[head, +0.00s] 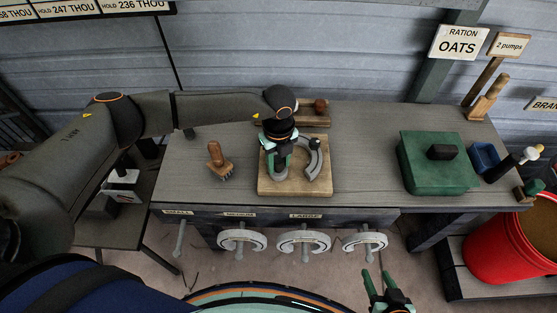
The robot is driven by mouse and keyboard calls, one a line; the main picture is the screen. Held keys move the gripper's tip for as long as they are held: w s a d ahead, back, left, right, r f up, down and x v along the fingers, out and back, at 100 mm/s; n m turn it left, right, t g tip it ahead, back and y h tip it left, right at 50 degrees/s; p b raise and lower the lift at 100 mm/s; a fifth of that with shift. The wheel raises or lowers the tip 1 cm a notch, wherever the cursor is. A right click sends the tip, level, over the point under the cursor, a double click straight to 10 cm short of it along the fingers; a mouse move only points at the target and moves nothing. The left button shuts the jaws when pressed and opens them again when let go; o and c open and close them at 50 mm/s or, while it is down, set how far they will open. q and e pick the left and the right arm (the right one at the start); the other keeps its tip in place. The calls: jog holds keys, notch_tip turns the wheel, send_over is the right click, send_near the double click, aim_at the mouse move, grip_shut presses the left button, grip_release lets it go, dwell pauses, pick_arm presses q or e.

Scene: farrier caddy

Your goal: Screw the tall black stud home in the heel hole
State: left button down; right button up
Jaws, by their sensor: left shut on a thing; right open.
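A grey horseshoe (322,172) lies on a wooden board (325,190) in the middle of the bench. A small dark stud-like piece (314,144) stands at the shoe's back end. My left gripper (277,170) points down over the left part of the shoe, its green fingers shut. The thing between them is mostly hidden by the fingers; it appears to be the tall black stud, but how it sits in the hole cannot be seen. My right gripper (386,285) is open and empty, low in front of the bench.
A green box (420,178) and blue bin (484,157) are at right. Horseshoes (303,239) hang below the front edge. A red bucket (505,248) stands lower right.

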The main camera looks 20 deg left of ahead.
pick_arm(q)
jog(key=shift+f, duration=0.15)
jog(key=shift+f+m+b, duration=0.1)
jog(key=shift+m+b, duration=0.3)
jog(key=shift+m, duration=0.2)
jog(key=m+b, duration=0.1)
jog(key=m, duration=0.1)
jog(key=shift+m, duration=0.3)
jog(key=m+b, duration=0.1)
jog(key=m, duration=0.3)
jog(key=shift+b, duration=0.3)
jog(key=shift+m, duration=1.1)
jog(key=shift+b, duration=0.3)
